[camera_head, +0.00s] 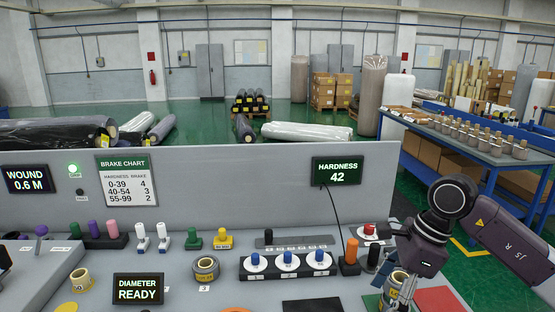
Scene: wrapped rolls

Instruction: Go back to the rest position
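My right arm comes in from the right edge, and my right gripper (405,296) points down over the right end of the console (225,294). A small roll with a yellow label (394,281) is right at its fingers, on or just above a green patch. The gripper's lower part is cut by the bottom edge of the view, and I cannot tell whether its fingers are closed on the roll. My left gripper is not clearly visible.
Signs read HARDNESS 42 (337,171) and DIAMETER READY (138,289). A blue table (470,150) stands behind right.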

